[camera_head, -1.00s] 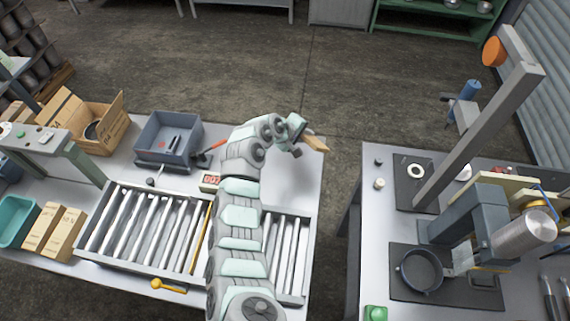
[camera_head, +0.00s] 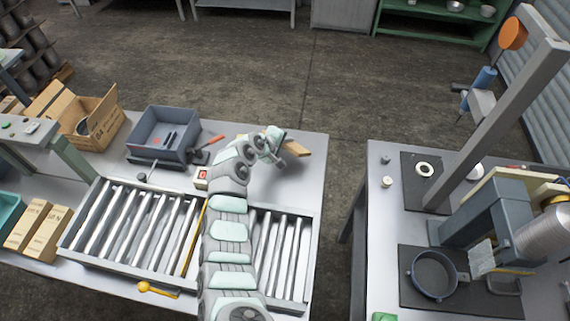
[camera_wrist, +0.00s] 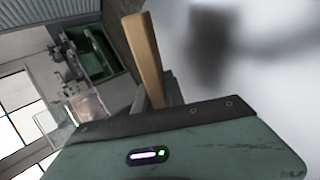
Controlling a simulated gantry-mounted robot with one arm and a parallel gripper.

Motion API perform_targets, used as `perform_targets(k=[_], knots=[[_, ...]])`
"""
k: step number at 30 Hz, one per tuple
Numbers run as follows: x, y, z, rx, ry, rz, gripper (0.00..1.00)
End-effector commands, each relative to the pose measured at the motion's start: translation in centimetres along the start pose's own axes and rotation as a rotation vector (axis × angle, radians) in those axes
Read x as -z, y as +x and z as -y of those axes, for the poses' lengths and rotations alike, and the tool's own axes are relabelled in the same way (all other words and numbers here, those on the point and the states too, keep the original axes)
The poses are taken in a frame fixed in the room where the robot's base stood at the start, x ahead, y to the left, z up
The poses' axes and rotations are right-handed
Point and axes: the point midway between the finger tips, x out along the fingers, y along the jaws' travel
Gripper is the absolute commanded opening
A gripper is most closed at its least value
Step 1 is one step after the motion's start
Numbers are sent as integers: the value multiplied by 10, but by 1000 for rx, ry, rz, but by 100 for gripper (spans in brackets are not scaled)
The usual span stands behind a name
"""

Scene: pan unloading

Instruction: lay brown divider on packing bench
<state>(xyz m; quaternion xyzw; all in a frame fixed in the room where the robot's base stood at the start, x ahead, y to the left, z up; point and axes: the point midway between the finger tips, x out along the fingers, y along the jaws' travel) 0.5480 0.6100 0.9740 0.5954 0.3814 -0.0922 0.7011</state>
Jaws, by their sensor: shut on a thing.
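My gripper (camera_head: 281,147) is shut on the brown divider (camera_head: 298,148), a thin light-brown strip sticking out to the right of the fingers. The divider is over the far right part of the packing bench (camera_head: 306,185), whose bare pale top shows around it. In the wrist view the divider (camera_wrist: 143,55) stands out lengthwise beyond the gripper body, beside a pale blurred surface with a dark shadow. The gripped end of the divider is hidden. I cannot tell whether the divider touches the bench.
A roller conveyor (camera_head: 135,230) runs along the near side of the bench. A grey bin (camera_head: 165,135), an open carton (camera_head: 97,118) and a small red-and-white box (camera_head: 201,176) lie left of my gripper.

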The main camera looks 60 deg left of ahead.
Motion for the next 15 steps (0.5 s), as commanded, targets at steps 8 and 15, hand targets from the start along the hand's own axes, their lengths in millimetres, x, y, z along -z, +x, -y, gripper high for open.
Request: perform_targets(k=[8,15], knots=[[0,19,23,0,-1,1,0],[0,19,23,0,1,1,0]])
